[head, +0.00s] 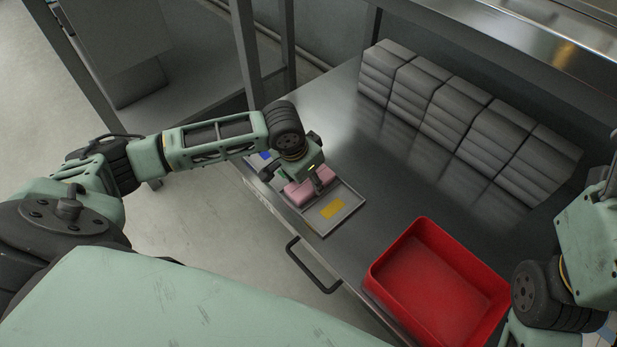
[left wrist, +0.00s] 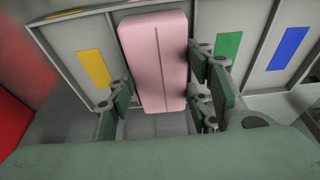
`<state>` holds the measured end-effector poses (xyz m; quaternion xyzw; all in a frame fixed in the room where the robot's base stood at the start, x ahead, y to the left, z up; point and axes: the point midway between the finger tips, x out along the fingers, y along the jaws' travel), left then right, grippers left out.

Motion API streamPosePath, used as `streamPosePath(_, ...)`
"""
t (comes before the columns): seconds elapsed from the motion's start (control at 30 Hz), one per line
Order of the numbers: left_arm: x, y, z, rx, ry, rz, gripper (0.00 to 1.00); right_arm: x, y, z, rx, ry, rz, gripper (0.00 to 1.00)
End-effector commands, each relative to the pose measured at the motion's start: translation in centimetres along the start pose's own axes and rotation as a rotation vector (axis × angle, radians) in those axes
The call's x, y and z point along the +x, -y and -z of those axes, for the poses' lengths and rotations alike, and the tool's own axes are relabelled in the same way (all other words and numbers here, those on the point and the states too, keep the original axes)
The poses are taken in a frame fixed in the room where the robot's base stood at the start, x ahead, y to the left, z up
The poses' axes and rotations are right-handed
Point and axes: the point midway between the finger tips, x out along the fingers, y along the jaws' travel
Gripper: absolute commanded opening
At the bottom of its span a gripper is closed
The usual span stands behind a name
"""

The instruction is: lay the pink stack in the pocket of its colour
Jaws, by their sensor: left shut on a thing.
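The pink stack (left wrist: 153,60) is a pale pink block between the fingers of my left gripper (left wrist: 165,95), which is shut on it. In the head view the pink stack (head: 298,193) shows partly under my left gripper (head: 314,186), over the grey tray (head: 347,215). In the left wrist view the stack lies across the tray between the pocket with a yellow patch (left wrist: 93,62) and the one with a green patch (left wrist: 228,49). It hides what is beneath it, and I cannot tell whether it touches the tray. My right gripper's fingers are out of view.
A blue patch (left wrist: 287,48) marks another pocket. A red bin (head: 437,285) stands right of the tray. Several grey block stacks (head: 462,112) line the back of the metal table. The table between is clear. A black handle (head: 311,268) juts from the front edge.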

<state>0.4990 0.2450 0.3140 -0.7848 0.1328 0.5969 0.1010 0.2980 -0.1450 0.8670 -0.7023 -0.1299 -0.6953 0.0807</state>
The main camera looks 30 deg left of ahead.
Motion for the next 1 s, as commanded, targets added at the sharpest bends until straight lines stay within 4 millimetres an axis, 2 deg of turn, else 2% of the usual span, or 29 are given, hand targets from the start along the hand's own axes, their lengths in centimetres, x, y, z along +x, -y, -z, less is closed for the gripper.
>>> streamPosePath(0.2,0.0,0.0,0.0,0.0,0.0,0.0,0.31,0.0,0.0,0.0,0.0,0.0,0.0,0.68)
streamPosePath(0.23,0.0,0.0,0.0,0.0,0.0,0.0,0.47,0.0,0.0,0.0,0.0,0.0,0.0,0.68)
streamPosePath(0.47,0.0,0.0,0.0,0.0,0.0,0.0,0.67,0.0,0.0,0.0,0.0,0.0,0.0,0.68)
streamPosePath(0.8,-0.1,0.0,0.0,0.0,0.0,0.0,0.68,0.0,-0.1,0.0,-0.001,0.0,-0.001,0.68)
streamPosePath(0.87,-0.5,0.1,0.0,-0.001,-0.001,0.0,0.68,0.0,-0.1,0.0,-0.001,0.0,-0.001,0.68)
streamPosePath(1.0,-2.5,0.1,0.1,0.0,-0.003,0.001,0.68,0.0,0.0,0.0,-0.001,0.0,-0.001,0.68)
